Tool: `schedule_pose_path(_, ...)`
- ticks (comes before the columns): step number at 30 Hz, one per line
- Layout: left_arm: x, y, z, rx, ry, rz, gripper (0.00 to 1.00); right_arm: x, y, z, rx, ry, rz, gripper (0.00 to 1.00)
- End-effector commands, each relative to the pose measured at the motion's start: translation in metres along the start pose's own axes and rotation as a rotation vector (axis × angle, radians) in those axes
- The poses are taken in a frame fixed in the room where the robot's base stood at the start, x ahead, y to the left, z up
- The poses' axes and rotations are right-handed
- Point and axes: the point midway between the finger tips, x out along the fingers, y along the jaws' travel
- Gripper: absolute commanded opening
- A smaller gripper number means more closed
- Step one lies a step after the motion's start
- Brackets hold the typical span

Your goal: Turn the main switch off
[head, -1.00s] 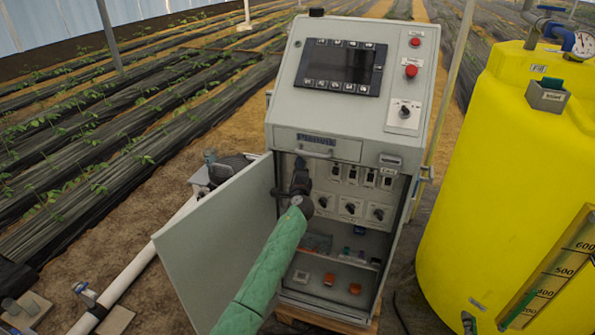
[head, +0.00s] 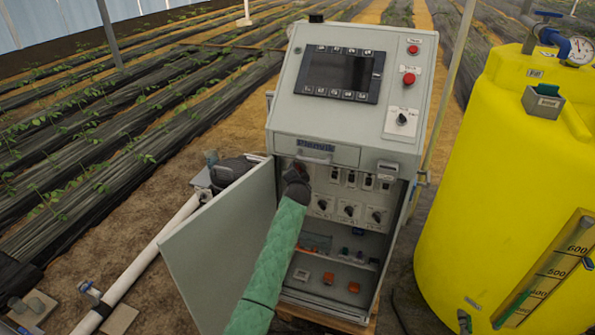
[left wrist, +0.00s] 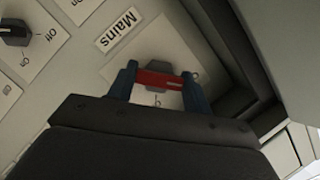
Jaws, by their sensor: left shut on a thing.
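The main switch is on the inner panel of the open cabinet, next to a "Mains" label (left wrist: 118,30). In the left wrist view its red handle (left wrist: 160,79) lies across a grey body on a white plate (left wrist: 170,98). My left gripper (left wrist: 161,83) is shut on the red handle, one finger at each end. In the head view my left arm and wrist cover the switch at the panel's upper left. My right gripper is not in view.
The cabinet door (head: 215,250) stands open to the left of my arm. More black knobs (head: 348,211) sit right of my wrist, below several small breakers. Loose parts (head: 328,278) lie on the shelves below. A yellow tank (head: 500,200) stands at the right.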

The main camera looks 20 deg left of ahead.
Motion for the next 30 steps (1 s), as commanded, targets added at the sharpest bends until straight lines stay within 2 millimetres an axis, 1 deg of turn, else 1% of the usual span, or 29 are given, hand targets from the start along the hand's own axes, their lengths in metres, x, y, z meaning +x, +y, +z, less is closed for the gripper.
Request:
schedule_pose_path(3, 0.000, 0.000, 0.001, -0.056, -0.003, 0.025, 0.27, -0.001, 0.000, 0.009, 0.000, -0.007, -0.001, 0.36)
schedule_pose_path(9, 0.000, 0.001, 0.002, -0.112, -0.004, 0.049, 0.27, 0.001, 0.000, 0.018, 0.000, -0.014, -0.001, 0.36)
schedule_pose_path(26, 0.000, 0.002, 0.002, -0.136, -0.003, 0.059, 0.27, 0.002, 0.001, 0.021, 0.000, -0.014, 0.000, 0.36)
schedule_pose_path(27, 0.000, 0.002, 0.002, -0.136, -0.003, 0.059, 0.57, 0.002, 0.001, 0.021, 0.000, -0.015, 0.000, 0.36)
schedule_pose_path(29, 0.000, 0.002, 0.002, -0.136, -0.003, 0.058, 0.69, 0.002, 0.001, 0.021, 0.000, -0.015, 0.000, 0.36)
schedule_pose_path(30, 0.000, 0.002, 0.002, -0.136, -0.003, 0.058, 0.71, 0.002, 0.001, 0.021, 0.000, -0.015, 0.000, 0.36)
